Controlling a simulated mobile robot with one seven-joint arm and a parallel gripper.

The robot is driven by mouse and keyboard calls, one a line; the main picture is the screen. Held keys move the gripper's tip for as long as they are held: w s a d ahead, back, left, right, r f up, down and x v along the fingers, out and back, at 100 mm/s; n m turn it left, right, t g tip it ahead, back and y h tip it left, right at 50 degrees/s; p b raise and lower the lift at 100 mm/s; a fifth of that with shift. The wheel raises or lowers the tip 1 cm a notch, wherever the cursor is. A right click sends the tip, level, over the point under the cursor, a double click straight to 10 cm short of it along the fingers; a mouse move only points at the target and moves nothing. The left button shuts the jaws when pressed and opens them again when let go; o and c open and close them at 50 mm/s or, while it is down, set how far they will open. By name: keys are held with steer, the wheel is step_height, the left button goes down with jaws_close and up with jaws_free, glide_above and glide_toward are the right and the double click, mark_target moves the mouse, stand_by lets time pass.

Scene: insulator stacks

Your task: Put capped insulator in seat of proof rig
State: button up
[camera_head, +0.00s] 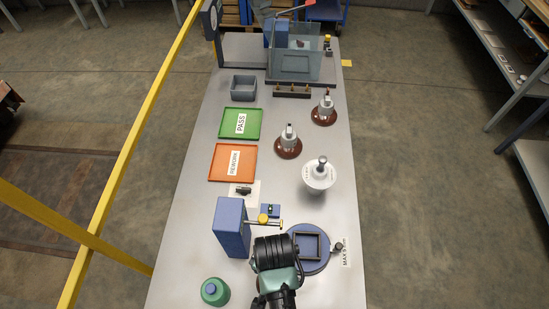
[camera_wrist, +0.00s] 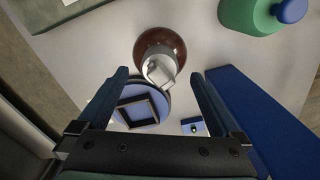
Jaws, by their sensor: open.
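My gripper (camera_wrist: 157,78) is open, with one finger on each side of a grey metal cap (camera_wrist: 161,70) on a brown insulator (camera_wrist: 153,46) in the wrist view. I cannot tell whether the fingers touch it. In the head view my arm hides this insulator and my fingers. Two other capped brown insulators (camera_head: 288,148) (camera_head: 324,112) and a white one (camera_head: 319,177) stand on the table. A rig with a clear guard (camera_head: 297,66) and a red handle stands at the far end, apparently the proof rig; its seat is not clearly visible.
The orange REWORK tray (camera_head: 217,176) and green PASS tray (camera_head: 225,131) are empty.

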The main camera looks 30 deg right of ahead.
steer(key=shift+w+d+f+p, duration=0.15)
steer(key=shift+f+p, duration=0.25)
steer(key=shift+f, duration=2.3)
steer(key=shift+c, duration=0.3)
jaws_close()
steer(key=shift+r, duration=0.1)
